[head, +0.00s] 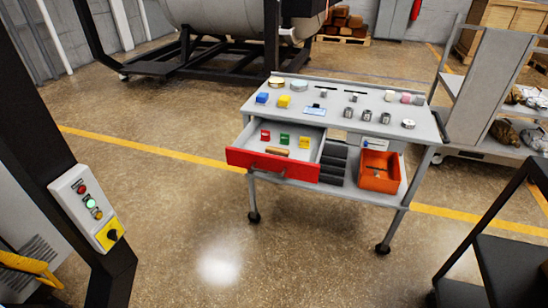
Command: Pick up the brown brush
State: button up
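A small brown, elongated object (278,152) lies in the open drawer of the grey cart, near the front; it may be the brown brush, but it is too small to be sure. The drawer has a red front (272,165) and is pulled out toward the viewer. Small red (265,135), green (285,140) and yellow (304,143) items sit behind the brown object in the drawer. My gripper is not in view.
The grey cart (350,93) carries several small items on top. An orange bin (380,172) and dark blocks (333,163) are on its lower shelf. A control box (88,207) on a black post stands left, and black furniture (512,262) right. The floor before the cart is clear.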

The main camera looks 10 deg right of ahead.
aim_at(281, 152)
jog(key=u, duration=1.65)
jog(key=l+z, duration=0.1)
jog(key=z, duration=1.6)
jog(key=i+j, duration=0.1)
jog(key=j, duration=0.15)
jog(key=i+j, duration=0.1)
jog(key=j, duration=0.15)
jog(key=i+j+u, duration=0.15)
jog(key=i, duration=0.2)
jog(key=i+j+u, duration=0.2)
jog(key=i+l+u, duration=0.25)
jog(key=i+l, duration=0.4)
jog(key=l, duration=0.1)
